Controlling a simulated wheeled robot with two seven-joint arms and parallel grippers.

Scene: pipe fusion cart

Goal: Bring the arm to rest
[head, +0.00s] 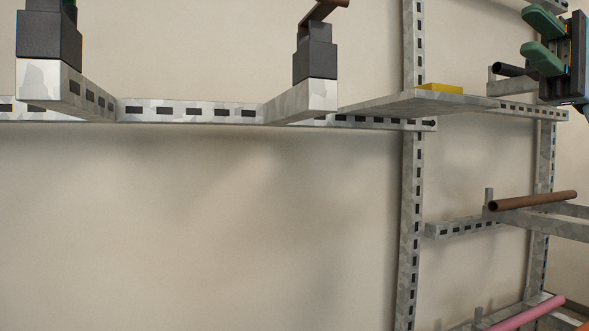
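My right gripper (529,31) is at the upper right edge of the head view. Its two green fingers point left and stand apart, with nothing seen between them. The dark gripper body and a bit of blue are cut off by the right edge. A black pipe end (510,69) shows just below and left of the fingers; I cannot tell whether they touch. My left gripper is not in view.
A slotted metal frame (412,180) stands before a beige wall. Dark blocks (315,60) sit on its upper arms. A shelf (380,104) bears a yellow piece (440,88). Brown (533,200) and pink (528,312) pipes lie lower right. The lower left is clear.

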